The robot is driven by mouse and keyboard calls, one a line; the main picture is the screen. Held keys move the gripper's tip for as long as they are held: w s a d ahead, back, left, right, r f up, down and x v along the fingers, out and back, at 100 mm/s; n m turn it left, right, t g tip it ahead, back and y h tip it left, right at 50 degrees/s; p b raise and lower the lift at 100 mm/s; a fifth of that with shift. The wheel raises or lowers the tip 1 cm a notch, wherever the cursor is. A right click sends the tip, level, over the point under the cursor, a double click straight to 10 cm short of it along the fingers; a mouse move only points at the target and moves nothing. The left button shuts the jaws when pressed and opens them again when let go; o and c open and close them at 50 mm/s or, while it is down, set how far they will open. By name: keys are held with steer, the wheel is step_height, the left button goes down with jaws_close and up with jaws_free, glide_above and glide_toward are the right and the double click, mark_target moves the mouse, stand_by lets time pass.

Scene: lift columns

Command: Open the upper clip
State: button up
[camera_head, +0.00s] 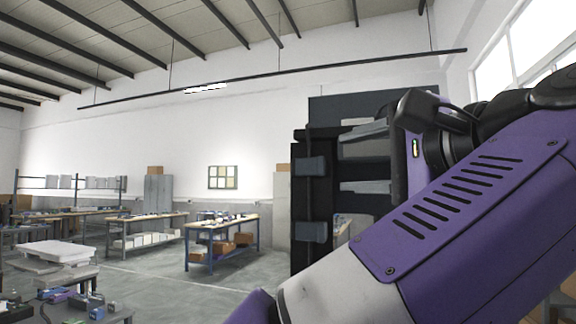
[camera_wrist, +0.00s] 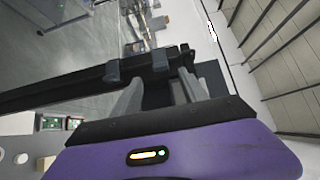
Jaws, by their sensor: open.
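A tall black cabinet-like column (camera_head: 300,262) stands right of centre in the head view. It crosses the wrist view (camera_wrist: 50,92) as a slanted dark bar. The upper clip (camera_head: 310,166), a grey block, sits on its edge, also in the wrist view (camera_wrist: 160,59). A similar lower clip (camera_head: 308,231) is below it, also in the wrist view (camera_wrist: 112,70). My gripper (camera_head: 343,164) is open and empty, fingers pointing at the column. In the wrist view my gripper (camera_wrist: 160,80) has its fingers on either side of the upper clip's line, seemingly short of it. Contact cannot be told.
Workbenches (camera_head: 222,226) with boxes stand well behind on the left. A grey cabinet (camera_head: 158,194) is at the back wall. A table with a white slab (camera_head: 55,253) is at the near left. Open floor (camera_head: 165,275) lies left of the column.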

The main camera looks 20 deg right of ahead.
mark_target(323, 166)
steer(key=w, duration=0.2)
steer(key=w+p, duration=0.1)
steer(key=w, duration=0.2)
steer(key=w+a, duration=0.1)
steer(key=w, duration=0.1)
steer(key=shift+w+a+p, duration=0.1)
steer(key=shift+w+p, duration=0.05)
steer(key=shift+p, duration=0.25)
jaws_close()
